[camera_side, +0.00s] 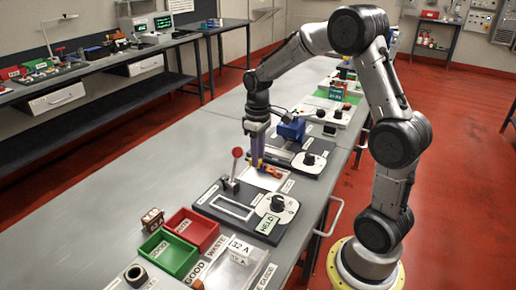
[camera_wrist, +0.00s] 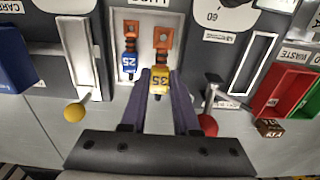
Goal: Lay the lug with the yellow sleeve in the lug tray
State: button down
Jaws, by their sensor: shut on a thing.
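The lug with the yellow sleeve (camera_wrist: 159,80), marked 35, is between the fingers of my gripper (camera_wrist: 160,86) in the wrist view. Its copper end points up the picture, over the pale lug tray (camera_wrist: 177,22). I cannot tell whether it touches the tray floor. The lug with the blue sleeve (camera_wrist: 130,62), marked 25, lies in the tray just left of it, apart from it. In the side view my gripper (camera_side: 257,164) points down at the white tray (camera_side: 272,184); the lugs there are small and partly hidden by the fingers.
A yellow-knobbed lever (camera_wrist: 75,112) and a red-knobbed lever (camera_wrist: 208,124) stand on either side of my gripper. The red WASTE bin (camera_wrist: 272,92) and green bin (camera_wrist: 305,98) are at the right. A blue block (camera_side: 292,130) stands behind my gripper in the side view.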

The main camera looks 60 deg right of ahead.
jog(key=shift+f, duration=2.55)
jog(key=shift+f, duration=0.25)
jog(key=c, duration=0.6)
grip_release()
jog(key=shift+r, duration=0.1)
notch_tip(320, 180, up, 14)
jog(key=shift+f, duration=0.15)
